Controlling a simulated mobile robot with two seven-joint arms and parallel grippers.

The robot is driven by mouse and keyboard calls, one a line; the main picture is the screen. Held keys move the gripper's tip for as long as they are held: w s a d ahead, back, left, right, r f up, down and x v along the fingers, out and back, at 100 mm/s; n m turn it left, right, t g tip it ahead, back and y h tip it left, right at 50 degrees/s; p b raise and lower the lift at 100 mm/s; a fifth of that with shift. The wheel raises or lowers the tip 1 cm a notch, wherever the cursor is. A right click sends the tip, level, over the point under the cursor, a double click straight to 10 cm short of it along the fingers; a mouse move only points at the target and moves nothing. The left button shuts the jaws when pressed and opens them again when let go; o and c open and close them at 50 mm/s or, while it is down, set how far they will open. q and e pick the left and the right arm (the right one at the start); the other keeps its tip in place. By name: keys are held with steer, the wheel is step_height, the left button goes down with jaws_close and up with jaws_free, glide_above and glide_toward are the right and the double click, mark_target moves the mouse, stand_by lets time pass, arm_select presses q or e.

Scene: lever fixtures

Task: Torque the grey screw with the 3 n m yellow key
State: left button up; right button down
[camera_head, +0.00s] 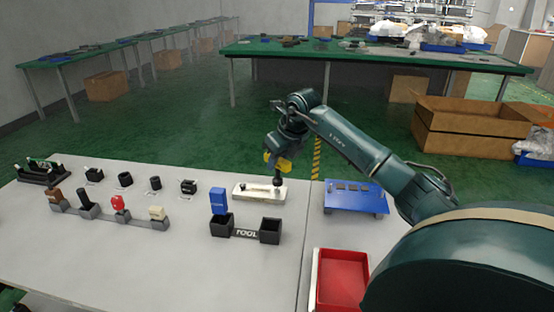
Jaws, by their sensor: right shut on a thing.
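My right gripper (278,167) points down over a pale fixture plate (245,192) at the back middle of the table. It is shut on the yellow key (284,166), whose yellow body shows at the wrist. A dark shaft (277,181) runs down from it to the right end of the plate. I cannot tell whether its tip touches the plate. The grey screw cannot be made out; the shaft may hide it. My left gripper is not in view.
A blue fixture (355,198) and red tray (342,278) are at right. The front left table is clear.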

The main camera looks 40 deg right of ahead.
steer(key=shift+f, duration=0.2)
steer(key=shift+f+b, duration=0.75)
steer(key=shift+f, duration=0.25)
